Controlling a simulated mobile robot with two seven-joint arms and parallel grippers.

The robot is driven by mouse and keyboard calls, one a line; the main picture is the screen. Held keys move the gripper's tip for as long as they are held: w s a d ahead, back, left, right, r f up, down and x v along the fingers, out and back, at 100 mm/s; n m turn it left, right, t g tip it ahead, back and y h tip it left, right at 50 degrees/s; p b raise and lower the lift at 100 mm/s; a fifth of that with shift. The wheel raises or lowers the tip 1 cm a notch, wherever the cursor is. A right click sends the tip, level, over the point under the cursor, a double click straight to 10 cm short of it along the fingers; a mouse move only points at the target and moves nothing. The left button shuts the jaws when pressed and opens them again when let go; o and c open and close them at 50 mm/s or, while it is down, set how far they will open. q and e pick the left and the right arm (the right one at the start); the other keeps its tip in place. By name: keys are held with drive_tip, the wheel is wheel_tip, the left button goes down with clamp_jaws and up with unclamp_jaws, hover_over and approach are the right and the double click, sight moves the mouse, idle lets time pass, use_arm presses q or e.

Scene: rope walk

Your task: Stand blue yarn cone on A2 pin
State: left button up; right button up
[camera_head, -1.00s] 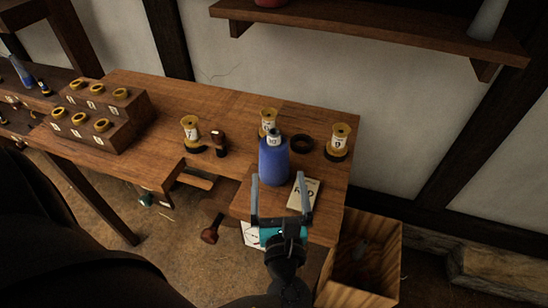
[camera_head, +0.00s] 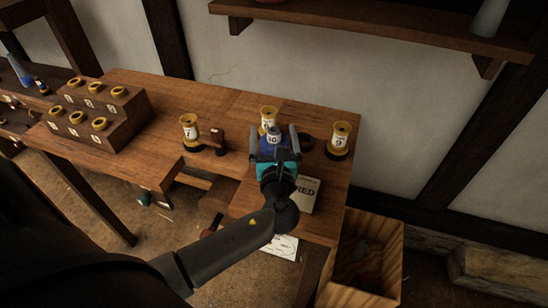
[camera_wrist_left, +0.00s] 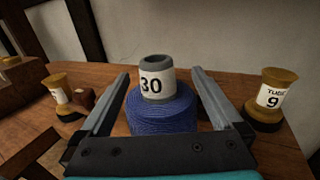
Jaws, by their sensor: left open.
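The blue yarn cone (camera_head: 268,144) stands upright on the wooden bench, with a grey tip and a white label reading 30 in the left wrist view (camera_wrist_left: 160,110). My left gripper (camera_head: 274,141) is open, its two fingers on either side of the cone. Gaps show between the fingers and the cone in the wrist view, and the gripper hides much of the cone in the head view. I cannot make out a pin marked A2. My right gripper is not in view.
Gold-coloured spools stand left (camera_head: 189,128), behind (camera_head: 269,116) and right (camera_head: 340,138) of the cone. A dark wooden peg-like piece (camera_head: 218,141) is near the left spool. A stepped block with gold rings (camera_head: 120,130) is further left. A wooden crate (camera_head: 385,240) sits below right.

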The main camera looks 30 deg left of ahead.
use_arm(q)
drive_tip(key=shift+w+a, duration=0.2)
drive_tip(key=shift+w, duration=0.1)
drive_tip(key=shift+c, duration=0.4)
clamp_jaws()
